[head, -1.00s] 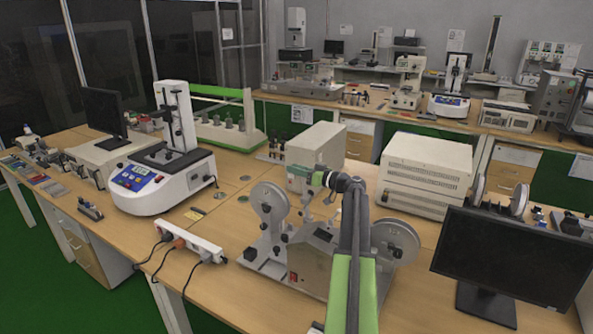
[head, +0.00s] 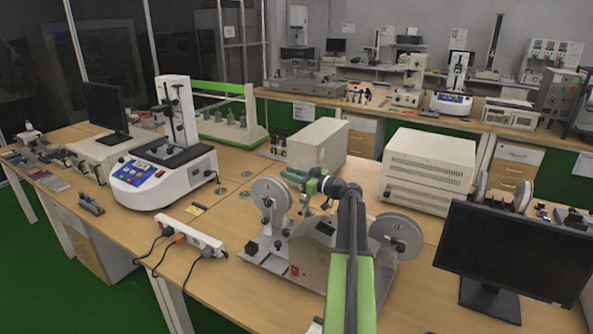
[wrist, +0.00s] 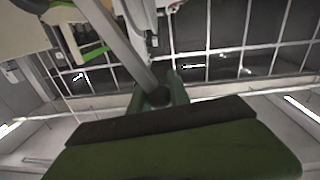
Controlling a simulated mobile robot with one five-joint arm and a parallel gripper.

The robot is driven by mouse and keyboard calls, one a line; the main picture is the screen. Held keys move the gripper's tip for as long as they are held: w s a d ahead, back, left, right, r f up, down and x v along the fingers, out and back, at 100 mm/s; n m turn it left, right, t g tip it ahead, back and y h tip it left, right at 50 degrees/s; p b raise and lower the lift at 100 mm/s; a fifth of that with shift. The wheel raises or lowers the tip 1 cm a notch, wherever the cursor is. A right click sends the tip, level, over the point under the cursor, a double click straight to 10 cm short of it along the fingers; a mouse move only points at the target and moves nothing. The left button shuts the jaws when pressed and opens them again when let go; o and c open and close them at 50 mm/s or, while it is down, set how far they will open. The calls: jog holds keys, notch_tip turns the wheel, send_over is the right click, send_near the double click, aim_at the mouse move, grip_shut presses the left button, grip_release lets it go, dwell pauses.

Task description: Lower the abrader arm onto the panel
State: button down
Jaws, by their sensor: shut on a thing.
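The abrader (head: 312,262) is a grey machine on the near bench, with a round grey disc on each side. My green gripper (head: 300,180) is over its far side, above and between the two discs, partly covered by my arm. In the wrist view, a grey bar (wrist: 122,55) runs down to a dark round end (wrist: 158,97) at my gripper (wrist: 160,103). The gripper is shut on this bar, which appears to be the abrader arm. The bar's far end is out of view. I cannot clearly make out the panel or whether the arm touches it.
A white power strip (head: 192,232) with cables lies left of the abrader. A white tester (head: 165,180) with a blue keypad stands farther left. A beige box (head: 317,146) and a vented cabinet (head: 427,168) stand behind. A black monitor (head: 513,250) stands at right.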

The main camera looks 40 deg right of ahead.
jog(key=shift+s+a+f+n, duration=0.2)
jog(key=shift+a+f+n, duration=0.1)
jog(key=shift+a+n, duration=0.35)
jog(key=shift+d, duration=0.1)
jog(key=c, duration=1.2)
grip_release()
jog(key=shift+r, duration=0.1)
jog(key=s+d+r+p, duration=0.4)
jog(key=s+r+p, duration=0.6)
jog(key=shift+s+d+r+p, duration=0.3)
jog(key=shift+s+r+p, duration=0.05)
jog(key=shift+r+p, duration=0.05)
